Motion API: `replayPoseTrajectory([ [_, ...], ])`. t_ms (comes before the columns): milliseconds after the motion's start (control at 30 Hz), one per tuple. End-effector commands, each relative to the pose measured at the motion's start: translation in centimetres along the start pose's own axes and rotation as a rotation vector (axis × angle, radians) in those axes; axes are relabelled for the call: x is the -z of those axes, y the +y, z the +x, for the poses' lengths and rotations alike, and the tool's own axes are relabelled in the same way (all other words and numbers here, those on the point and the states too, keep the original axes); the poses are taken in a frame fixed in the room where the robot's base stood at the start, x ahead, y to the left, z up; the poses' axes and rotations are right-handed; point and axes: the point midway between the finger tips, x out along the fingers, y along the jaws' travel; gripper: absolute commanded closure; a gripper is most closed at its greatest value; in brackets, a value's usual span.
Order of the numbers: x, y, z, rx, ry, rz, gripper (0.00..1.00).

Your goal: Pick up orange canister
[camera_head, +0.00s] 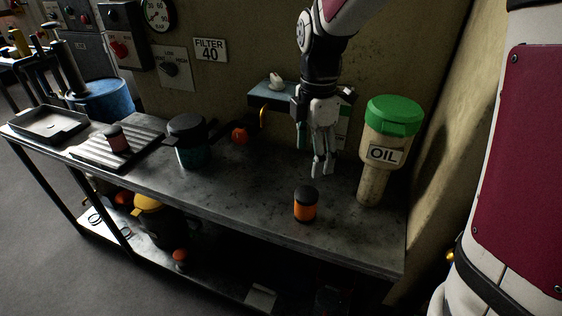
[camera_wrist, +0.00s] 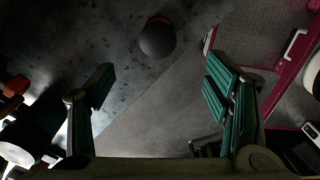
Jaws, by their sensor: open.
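The orange canister (camera_head: 305,206) is a small orange cylinder with a dark lid, upright near the front edge of the workbench. My gripper (camera_head: 322,170) hangs above the bench, up and to the right of the canister, apart from it. In the wrist view the gripper (camera_wrist: 158,95) is open, its two green-padded fingers spread wide with nothing between them. The canister's dark lid (camera_wrist: 157,38) shows from above near the top of that view, ahead of and between the fingers.
The workbench (camera_head: 250,190) is clear around the canister. An oil container (camera_head: 392,125) with a green lid stands to the right. A dark green pot (camera_head: 188,142) and a ribbed tray (camera_head: 90,152) with a small dark-lidded canister (camera_head: 116,140) lie left. A lower shelf holds several items.

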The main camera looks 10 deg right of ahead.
Motion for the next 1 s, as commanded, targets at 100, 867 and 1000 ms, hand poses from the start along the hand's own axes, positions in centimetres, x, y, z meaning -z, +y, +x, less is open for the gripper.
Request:
replayPoseTrajectory([
  [100, -0.1, 0.4, 1.3, 0.008, -0.001, -0.033, 0.28],
  [867, 0.0, 0.3, 11.2, 0.009, -0.002, -0.035, 0.28],
  [1000, -0.1, 0.3, 13.2, 0.009, -0.001, -0.033, 0.28],
])
